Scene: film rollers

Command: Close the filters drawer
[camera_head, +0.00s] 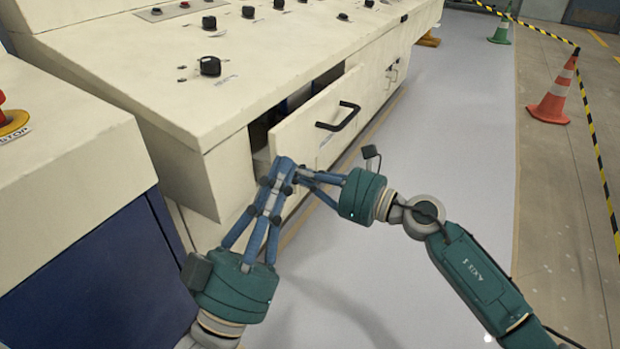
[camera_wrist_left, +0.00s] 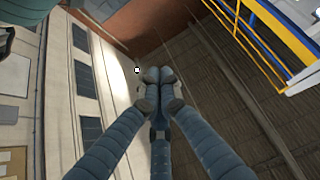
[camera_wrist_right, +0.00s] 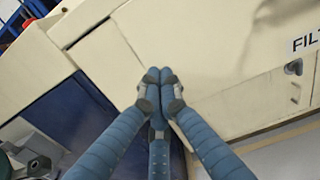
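The cream drawer (camera_head: 306,126) with a black bar handle (camera_head: 340,117) stands partly pulled out of the cream cabinet, with a dark gap behind its front. In the right wrist view a cream panel carries a cut-off label (camera_wrist_right: 305,42) starting "FIL". My left gripper (camera_head: 284,165) is shut and empty, pointing up in front of the drawer front's near end. My right gripper (camera_head: 298,174) reaches in from the right, its tips close to the left one's. It looks shut in its wrist view (camera_wrist_right: 160,76). I cannot tell whether either touches the drawer.
The cabinet top (camera_head: 150,75) with black knobs lies above the drawer. A blue and cream console with a red stop button (camera_head: 8,118) is at the left. The grey floor (camera_head: 450,130) at the right is clear up to an orange cone (camera_head: 557,95) and striped tape.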

